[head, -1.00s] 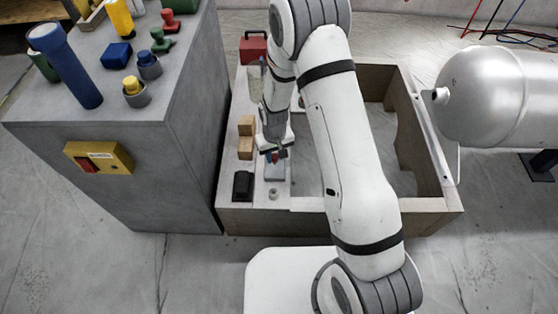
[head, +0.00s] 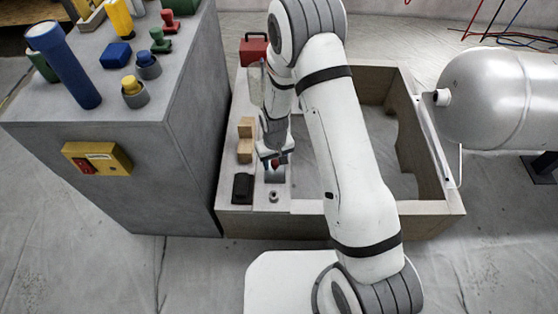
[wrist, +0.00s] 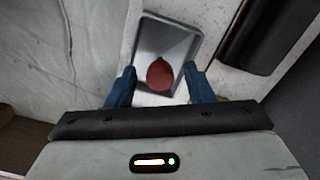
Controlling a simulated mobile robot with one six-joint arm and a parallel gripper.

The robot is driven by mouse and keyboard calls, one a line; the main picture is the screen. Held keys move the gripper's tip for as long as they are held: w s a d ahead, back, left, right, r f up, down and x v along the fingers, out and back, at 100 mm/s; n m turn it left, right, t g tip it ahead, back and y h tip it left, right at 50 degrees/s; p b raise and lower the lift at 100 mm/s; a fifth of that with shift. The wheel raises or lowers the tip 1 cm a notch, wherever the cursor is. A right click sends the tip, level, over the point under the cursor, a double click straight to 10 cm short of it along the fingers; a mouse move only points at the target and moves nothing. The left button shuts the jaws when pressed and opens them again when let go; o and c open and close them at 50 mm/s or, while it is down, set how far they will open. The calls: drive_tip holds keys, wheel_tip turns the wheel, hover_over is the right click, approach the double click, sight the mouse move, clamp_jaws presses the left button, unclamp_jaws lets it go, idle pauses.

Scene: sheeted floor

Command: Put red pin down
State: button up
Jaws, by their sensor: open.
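The red pin (wrist: 160,75) shows in the wrist view as a rounded red end over a grey tray (wrist: 167,38). In the head view the pin (head: 275,163) is a small red spot under my gripper (head: 273,160), at the tray on the light ledge. In the wrist view my gripper (wrist: 160,88) is open, with one blue fingertip on each side of the pin and a gap on both sides. Whether the pin touches the tray floor cannot be told.
A black block (head: 243,187) stands just left of the tray, and a small grey ring (head: 273,196) is in front. Wooden blocks (head: 246,140) and a red box (head: 254,49) stand farther back. A grey cabinet (head: 110,190) rises at the left; a silver tank (head: 490,95) is at the right.

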wheel_tip(320, 180, up, 12)
drive_tip(key=p, duration=0.4)
drive_tip(key=shift+r+p, duration=0.15)
drive_tip(key=shift+p, duration=0.2)
wheel_tip(320, 180, up, 10)
drive_tip(key=f+m, duration=0.1)
hover_over(275, 162)
drive_tip(key=s+d, duration=0.3)
drive_tip(key=d, duration=0.2)
drive_tip(key=s+d+r+m, duration=0.1)
drive_tip(key=s+d+r, duration=0.4)
drive_tip(key=s+r, duration=0.2)
drive_tip(key=s+d+r+m+t, duration=0.1)
drive_tip(key=s+d+r+m, duration=0.1)
drive_tip(key=s+d+r, duration=0.3)
drive_tip(key=s+r, duration=0.3)
drive_tip(key=s, duration=0.2)
drive_tip(key=shift+d+r, duration=0.25)
